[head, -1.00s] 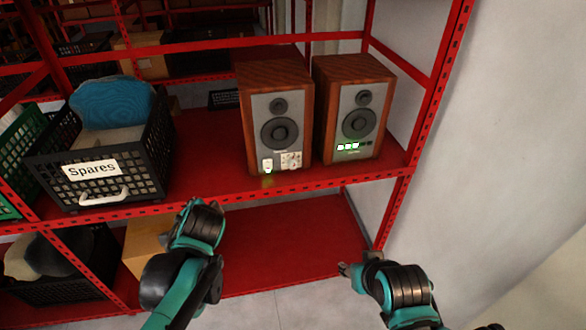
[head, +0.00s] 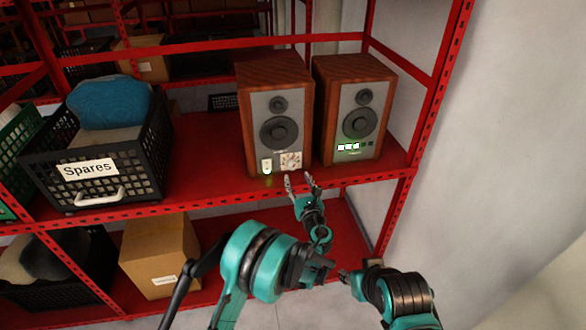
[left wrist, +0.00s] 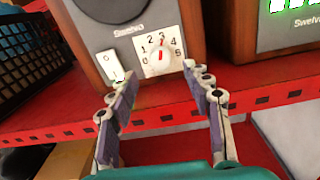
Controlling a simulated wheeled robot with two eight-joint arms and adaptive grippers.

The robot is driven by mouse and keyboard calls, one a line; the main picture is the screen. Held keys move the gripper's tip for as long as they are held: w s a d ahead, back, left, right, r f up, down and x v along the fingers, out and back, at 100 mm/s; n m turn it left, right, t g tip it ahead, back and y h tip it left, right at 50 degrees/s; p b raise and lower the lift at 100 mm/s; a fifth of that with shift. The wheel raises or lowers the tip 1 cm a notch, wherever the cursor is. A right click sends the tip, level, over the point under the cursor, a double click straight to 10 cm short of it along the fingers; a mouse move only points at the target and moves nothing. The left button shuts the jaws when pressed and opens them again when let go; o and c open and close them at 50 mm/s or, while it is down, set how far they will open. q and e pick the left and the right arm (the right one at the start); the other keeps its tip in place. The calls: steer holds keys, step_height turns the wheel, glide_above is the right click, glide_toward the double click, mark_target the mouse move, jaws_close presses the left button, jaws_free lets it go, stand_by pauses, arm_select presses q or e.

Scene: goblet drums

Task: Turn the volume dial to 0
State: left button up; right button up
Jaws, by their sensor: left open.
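The volume dial (head: 291,161) is a white panel low on the front of the left wooden speaker (head: 262,95). In the left wrist view the dial (left wrist: 159,52) has numbers around it and a red pointer directed up near the 3. My left gripper (head: 298,181) is open and empty, just in front of and below the dial. Its two fingers (left wrist: 152,86) spread to either side below the dial in the left wrist view and appear apart from it. My right gripper (head: 346,273) is low at the right, its fingers hard to make out.
A white switch (head: 267,167) with a green glow sits left of the dial. The right speaker (head: 358,110) has several indicator squares, some lit. The red shelf edge (head: 225,197) runs below the speakers. A black Spares crate (head: 140,160) stands left.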

mark_target(293, 167)
arm_select(q)
steer(key=w, duration=0.2)
steer(key=w+b, duration=0.1)
steer(key=w, duration=0.2)
steer(key=w+a, duration=0.1)
steer(key=w, duration=0.1)
steer(key=shift+w+a+b, duration=0.1)
steer(key=shift+w+b, duration=0.25)
jaws_close()
